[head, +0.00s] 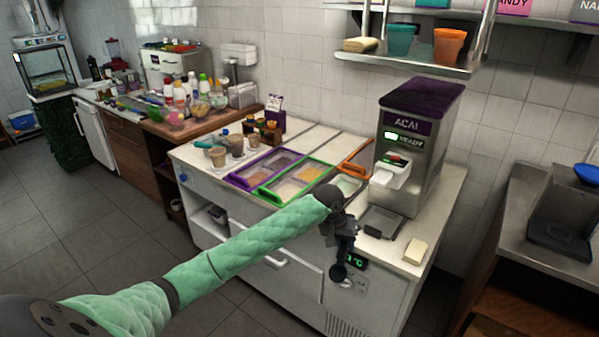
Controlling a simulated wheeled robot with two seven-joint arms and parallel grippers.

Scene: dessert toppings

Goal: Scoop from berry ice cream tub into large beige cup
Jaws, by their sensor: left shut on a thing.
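My left arm reaches in from the lower left, and my left gripper (342,250) is in front of the white freezer counter's front edge. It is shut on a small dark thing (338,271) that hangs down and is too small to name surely. Ice cream tubs sit sunk in the counter top: one group in a purple frame (240,181), one in a green frame (268,191), and one by an orange frame (357,152). I cannot tell which tub is berry. Brownish-beige cups (218,157) stand at the counter's left end; the largest is unclear. My right gripper is out of view.
An acai machine (422,140) stands on the counter's right part, with a drip tray (382,222) before it. A cream-coloured block (415,251) lies at the right front. A shelf (410,60) with pots hangs above. Bottles and bowls crowd the wooden counter at back left.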

